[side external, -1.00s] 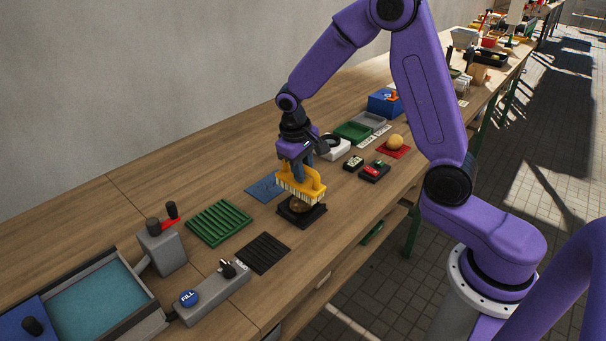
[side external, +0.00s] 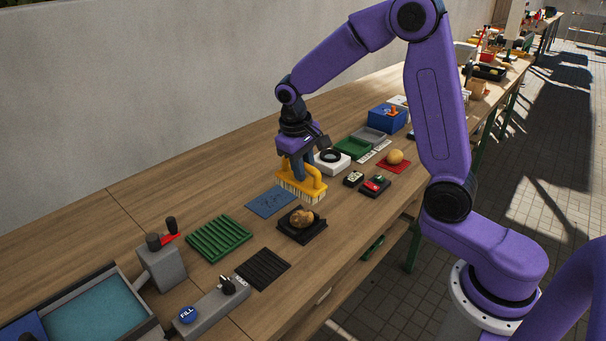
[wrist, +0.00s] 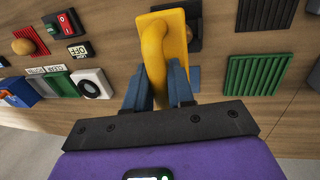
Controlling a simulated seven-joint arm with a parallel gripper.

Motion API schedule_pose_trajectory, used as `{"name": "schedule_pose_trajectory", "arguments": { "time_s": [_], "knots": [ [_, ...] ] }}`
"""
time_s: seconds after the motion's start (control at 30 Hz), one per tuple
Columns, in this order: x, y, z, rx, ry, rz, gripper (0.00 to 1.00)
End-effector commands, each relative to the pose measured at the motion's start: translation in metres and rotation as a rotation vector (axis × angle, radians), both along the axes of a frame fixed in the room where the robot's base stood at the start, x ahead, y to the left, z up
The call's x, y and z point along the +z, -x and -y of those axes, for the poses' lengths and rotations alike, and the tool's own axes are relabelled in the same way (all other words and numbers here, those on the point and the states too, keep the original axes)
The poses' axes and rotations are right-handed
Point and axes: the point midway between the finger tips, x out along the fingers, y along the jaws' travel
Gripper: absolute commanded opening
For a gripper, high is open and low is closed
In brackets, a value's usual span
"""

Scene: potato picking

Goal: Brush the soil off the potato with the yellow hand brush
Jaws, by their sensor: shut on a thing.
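The potato (side external: 302,218) is brown with darker patches and lies on a black square tray (side external: 312,235) near the table's front edge. The yellow hand brush (side external: 306,181) has pale bristles pointing down. My gripper (side external: 299,170) is shut on the brush's handle and holds it behind the tray, apart from the potato.
A blue mat (side external: 270,201) lies left of the brush. A green ribbed tray (side external: 219,238) and a black ribbed mat (side external: 262,269) are nearer the camera. A white device with a black ring (side external: 331,162), red-and-black switch box (side external: 375,185) and ball on a red mat (side external: 395,158) stand to the right.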

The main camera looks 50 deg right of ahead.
Motion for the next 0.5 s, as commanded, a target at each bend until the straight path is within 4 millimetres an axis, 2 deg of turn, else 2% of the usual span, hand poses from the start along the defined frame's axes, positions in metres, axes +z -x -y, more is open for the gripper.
{"name": "schedule_pose_trajectory", "arguments": {
  "time_s": [0.27, 0.5],
  "knots": [
    [-0.002, 0.0, 0.0, 0.001, 0.0, -0.002, 0.0],
    [-0.019, 0.001, 0.001, 0.0, 0.0, -0.021, 0.0]
  ]
}}
